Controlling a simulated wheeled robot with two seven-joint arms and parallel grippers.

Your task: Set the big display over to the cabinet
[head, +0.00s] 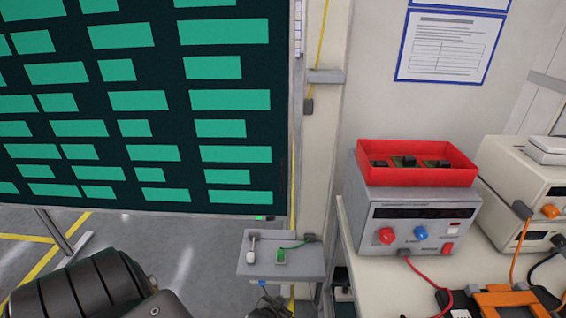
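The big display (140,107) fills the upper left of the head view. It is a dark panel with rows of green bars; its left and top edges are outside the picture. A dark ribbed part of my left arm, with the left gripper (90,287), is at the bottom left, below the display in the picture. Its fingertips cannot be made out, and I cannot tell whether it touches anything. My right gripper is not in view. I cannot pick out a cabinet in this view.
A pale post (319,150) stands right of the display, with a small grey shelf (308,265) low beside it. At right, a bench (375,285) carries a power supply (410,222) topped by a red bin (418,178). Yellow-lined floor shows at lower left.

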